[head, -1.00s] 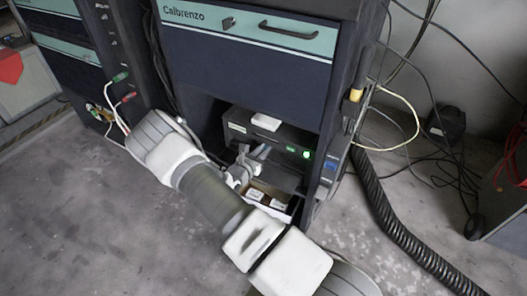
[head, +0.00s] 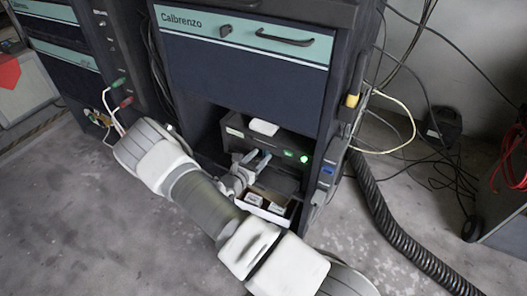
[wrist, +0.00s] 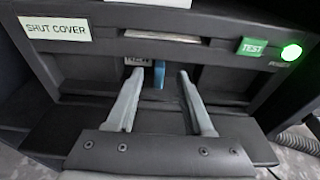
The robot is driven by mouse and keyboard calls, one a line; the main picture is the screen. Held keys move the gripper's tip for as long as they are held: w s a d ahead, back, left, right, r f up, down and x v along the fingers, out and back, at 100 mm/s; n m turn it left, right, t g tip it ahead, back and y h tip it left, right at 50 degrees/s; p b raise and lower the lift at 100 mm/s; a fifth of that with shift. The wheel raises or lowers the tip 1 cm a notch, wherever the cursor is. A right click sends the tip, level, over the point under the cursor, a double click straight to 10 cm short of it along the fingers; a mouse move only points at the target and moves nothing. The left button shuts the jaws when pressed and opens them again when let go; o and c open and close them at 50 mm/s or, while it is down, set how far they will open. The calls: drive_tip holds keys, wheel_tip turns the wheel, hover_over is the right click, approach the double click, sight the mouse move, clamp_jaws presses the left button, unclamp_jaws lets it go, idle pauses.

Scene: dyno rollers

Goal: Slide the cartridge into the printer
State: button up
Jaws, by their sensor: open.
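The printer (head: 235,130) is a dark box inside the cabinet bay. In the wrist view its front (wrist: 90,65) carries a "SHUT COVER" label, a green TEST button and a lit green lamp. A dark opening in the front holds a small blue tab (wrist: 159,77) and a partly hidden white label (wrist: 138,61). I take these as part of the cartridge but cannot be sure. My gripper (wrist: 160,73) is open, its fingers on either side of the blue tab with gaps. In the head view my gripper (head: 256,163) is at the printer front; whether it touches is unclear.
A white block (head: 264,127) lies on the printer. A tray (head: 274,219) with small white boxes is below it. The cabinet's side wall (head: 326,180) is close on the right.

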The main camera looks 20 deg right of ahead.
drive_tip(key=p+v, duration=0.3)
drive_tip(key=v, duration=1.1)
drive_tip(key=shift+r, duration=0.15)
drive_tip(key=s+d+r+m+g+y, duration=0.2)
drive_tip(key=s+r+m+g, duration=0.25)
drive_tip(key=r+m, duration=0.45)
drive_tip(key=s+d+r+m+g+y, duration=0.15)
drive_tip(key=s+r+m+g, duration=0.35)
drive_tip(key=r, duration=0.6)
drive_tip(key=s+a+r+m+t+y, duration=0.3)
drive_tip(key=s+r+m+y, duration=0.25)
drive_tip(key=r, duration=0.25)
drive_tip(key=s+a+r+m+t+y, duration=0.3)
drive_tip(key=s+r+m+y, duration=0.1)
drive_tip(key=s+r+m, duration=0.3)
wheel_tip(320, 180, up, 22)
drive_tip(key=n+p, duration=0.1)
drive_tip(key=p, duration=1.9)
drive_tip(key=shift+s+f, duration=0.2)
